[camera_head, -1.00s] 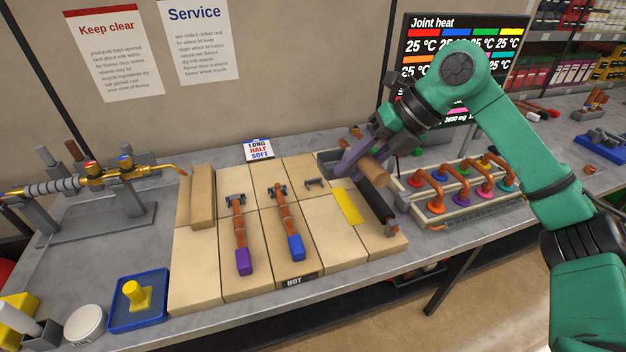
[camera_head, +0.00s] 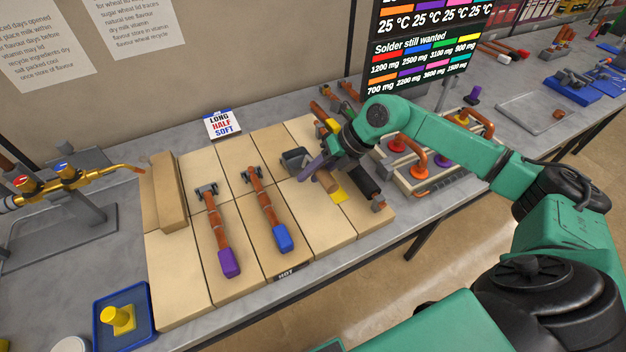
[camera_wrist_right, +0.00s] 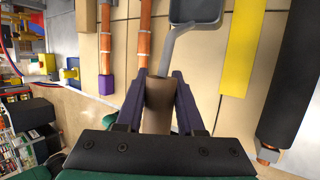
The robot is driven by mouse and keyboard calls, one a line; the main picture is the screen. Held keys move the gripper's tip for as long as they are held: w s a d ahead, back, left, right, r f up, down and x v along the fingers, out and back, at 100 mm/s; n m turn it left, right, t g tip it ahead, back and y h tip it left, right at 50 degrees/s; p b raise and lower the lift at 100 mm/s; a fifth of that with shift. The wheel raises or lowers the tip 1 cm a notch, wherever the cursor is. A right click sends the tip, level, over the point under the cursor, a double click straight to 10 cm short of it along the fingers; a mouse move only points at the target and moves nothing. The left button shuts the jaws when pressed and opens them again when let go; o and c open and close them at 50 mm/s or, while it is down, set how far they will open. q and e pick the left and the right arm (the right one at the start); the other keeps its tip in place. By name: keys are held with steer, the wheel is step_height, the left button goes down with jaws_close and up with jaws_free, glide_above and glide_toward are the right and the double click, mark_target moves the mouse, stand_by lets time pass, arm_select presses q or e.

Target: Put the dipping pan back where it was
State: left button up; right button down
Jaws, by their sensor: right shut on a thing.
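The dipping pan is a small grey pan (camera_head: 293,160) with a wooden handle (camera_head: 328,182). My right gripper (camera_head: 318,168), with purple fingers, is shut on this handle. The pan is over the back right of the tan brick slab (camera_head: 165,282); I cannot tell how high it is held. In the right wrist view the grey pan (camera_wrist_right: 195,14) is at the top, past the fingers. The wooden handle (camera_wrist_right: 157,108) sits between the fingers of my right gripper (camera_wrist_right: 160,92). My left gripper is not in view.
Two copper pipes, ending in purple (camera_head: 229,263) and blue (camera_head: 282,238), lie on the bricks left of the pan. A yellow strip (camera_wrist_right: 238,45) and a black cylinder (camera_wrist_right: 288,85) are right of it. A brass torch (camera_head: 75,178) stands left. A fixture with pipes (camera_head: 415,180) is right.

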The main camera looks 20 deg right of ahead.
steer(key=f, duration=0.2)
steer(key=f+p, duration=0.1)
steer(key=shift+s+f, duration=0.3)
steer(key=shift+f, duration=0.25)
steer(key=c, duration=0.5)
jaws_free()
steer(key=shift+f, duration=0.1)
arm_select(q)
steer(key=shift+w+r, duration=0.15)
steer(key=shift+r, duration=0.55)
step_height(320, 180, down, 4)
steer(key=b, duration=0.4)
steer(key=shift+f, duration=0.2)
arm_select(e)
steer(key=v, duration=1.2)
steer(key=shift+s+a, duration=0.1)
